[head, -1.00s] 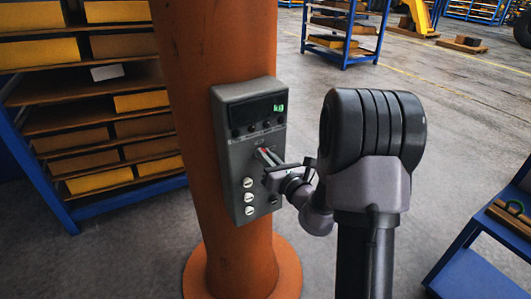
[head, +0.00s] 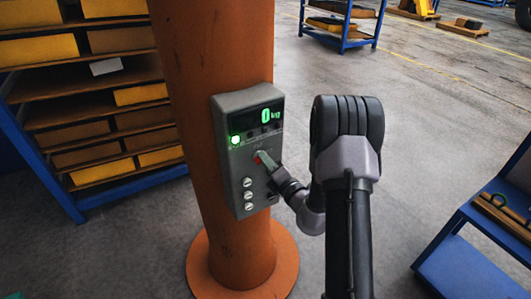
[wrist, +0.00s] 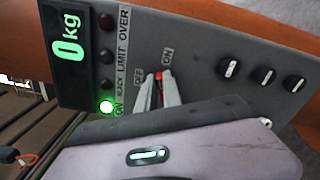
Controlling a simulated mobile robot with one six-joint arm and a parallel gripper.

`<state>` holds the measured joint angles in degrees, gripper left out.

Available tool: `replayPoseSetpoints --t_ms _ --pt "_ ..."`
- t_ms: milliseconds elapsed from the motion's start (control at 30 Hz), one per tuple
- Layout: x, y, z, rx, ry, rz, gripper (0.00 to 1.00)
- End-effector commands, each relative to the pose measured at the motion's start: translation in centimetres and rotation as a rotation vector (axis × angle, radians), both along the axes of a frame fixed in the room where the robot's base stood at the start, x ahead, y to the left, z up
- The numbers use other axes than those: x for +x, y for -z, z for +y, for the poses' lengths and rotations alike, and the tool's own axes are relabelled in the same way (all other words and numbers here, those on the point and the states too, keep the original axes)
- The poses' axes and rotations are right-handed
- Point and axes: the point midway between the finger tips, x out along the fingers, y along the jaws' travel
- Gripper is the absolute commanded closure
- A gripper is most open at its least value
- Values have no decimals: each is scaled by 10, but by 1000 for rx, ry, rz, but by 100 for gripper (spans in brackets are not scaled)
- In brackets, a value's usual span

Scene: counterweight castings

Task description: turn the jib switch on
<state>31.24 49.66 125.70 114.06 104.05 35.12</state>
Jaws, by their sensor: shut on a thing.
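The grey control panel (head: 228,180) is fixed to an orange column. The jib switch (wrist: 159,87) is a small red lever beside OFF and ON labels in the wrist view. My gripper (wrist: 163,82) is shut on it, one finger on each side. My gripper's fingers mostly hide the lever, so I cannot tell exactly where it points. In the head view my gripper (head: 264,161) reaches the panel from the right. The display (wrist: 65,42) reads 0 kg.
Three round-headed knobs (wrist: 265,75) sit lower on the panel. The orange column (head: 213,60) stands on a round base. A rack of yellow and brown blocks (head: 120,97) is behind at left. A blue trolley (head: 455,270) stands at right. Grey floor between is clear.

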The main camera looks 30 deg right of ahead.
Motion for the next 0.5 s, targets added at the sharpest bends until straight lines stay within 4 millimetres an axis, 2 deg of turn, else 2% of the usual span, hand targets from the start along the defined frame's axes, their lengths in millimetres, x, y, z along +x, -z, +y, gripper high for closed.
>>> replayPoseSetpoints --t_ms 500 --pt "0 2 -1 357 0 11 100"
